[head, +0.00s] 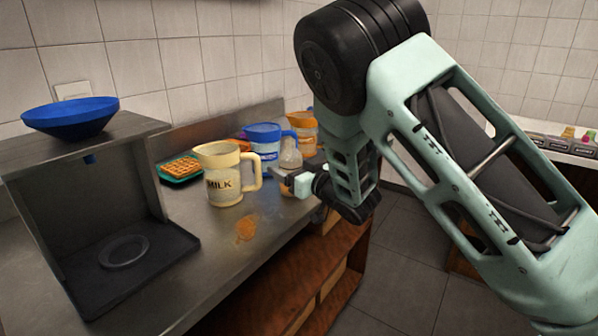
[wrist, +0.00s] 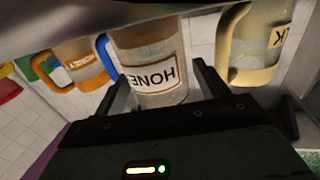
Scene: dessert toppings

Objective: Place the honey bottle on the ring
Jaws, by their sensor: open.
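The honey bottle (wrist: 162,95), clear with an upside-down HONEY label, stands between the two fingers of my gripper (wrist: 160,88) in the wrist view. The fingers are open around it; whether either touches it I cannot tell. In the head view the bottle's pale top (head: 290,156) shows beside my gripper (head: 297,183), near the counter's front edge; its lower part is mostly hidden by my gripper. The grey ring (head: 106,258) lies flat and empty on the dark base of the stand at the left, well away from my gripper.
The stand (head: 150,185) carries a blue bowl (head: 70,118) on top. A milk jug (head: 225,178) is left of the bottle. A blue jug (head: 264,135), an orange jug (head: 303,130) and a waffle tray (head: 180,170) are behind. The front-left counter is clear apart from an orange patch (head: 245,228).

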